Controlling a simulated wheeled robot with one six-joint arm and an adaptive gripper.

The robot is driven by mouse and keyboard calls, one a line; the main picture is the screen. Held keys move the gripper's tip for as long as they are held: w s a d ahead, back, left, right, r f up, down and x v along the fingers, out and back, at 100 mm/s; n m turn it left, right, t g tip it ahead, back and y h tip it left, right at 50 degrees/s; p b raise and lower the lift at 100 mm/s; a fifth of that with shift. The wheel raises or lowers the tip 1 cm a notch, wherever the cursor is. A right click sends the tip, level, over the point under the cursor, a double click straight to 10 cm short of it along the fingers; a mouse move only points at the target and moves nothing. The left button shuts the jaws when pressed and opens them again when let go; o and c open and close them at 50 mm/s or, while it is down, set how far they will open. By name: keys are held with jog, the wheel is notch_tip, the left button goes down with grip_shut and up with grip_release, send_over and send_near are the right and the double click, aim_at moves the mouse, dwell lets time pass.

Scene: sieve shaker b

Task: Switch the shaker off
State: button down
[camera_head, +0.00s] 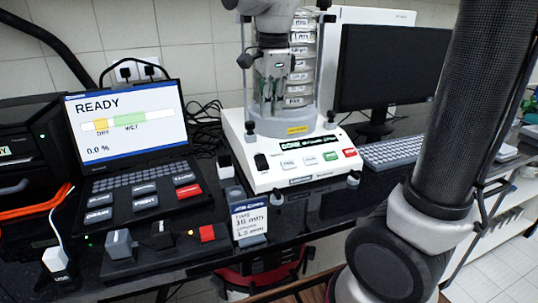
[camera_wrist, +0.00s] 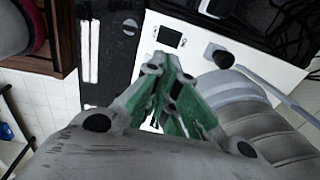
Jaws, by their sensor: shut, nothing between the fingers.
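The sieve shaker has a white base (camera_head: 285,178) on the black bench, with a stack of clear sieves (camera_head: 300,75) above it. On its sloped front are a black switch (camera_head: 262,162), a dark display, pale buttons, a green button (camera_head: 330,156) and a red button (camera_head: 350,152). My gripper (camera_head: 272,104) points down in front of the stack, above the base's left part. It is shut and empty. In the wrist view my gripper's green fingers (camera_wrist: 170,105) are close together, and a black switch (camera_wrist: 168,37) shows beyond them on the white base.
A laptop (camera_head: 128,125) reading READY and a control box with a red button (camera_head: 206,233) stand at left. A printed card (camera_head: 249,218) stands before the shaker. A monitor (camera_head: 390,70) and keyboard (camera_head: 395,150) are at right. Black clamp knobs surround the base.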

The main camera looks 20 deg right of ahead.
aim_at(267, 162)
jog(key=f, duration=0.4)
jog(key=w+f, duration=0.1)
jog(key=f, duration=0.9)
jog(key=shift+w, duration=0.15)
jog(key=shift+f, duration=0.4)
jog(key=shift+r, duration=0.1)
jog(key=shift+w+r, duration=0.4)
jog(key=shift+w, duration=0.25)
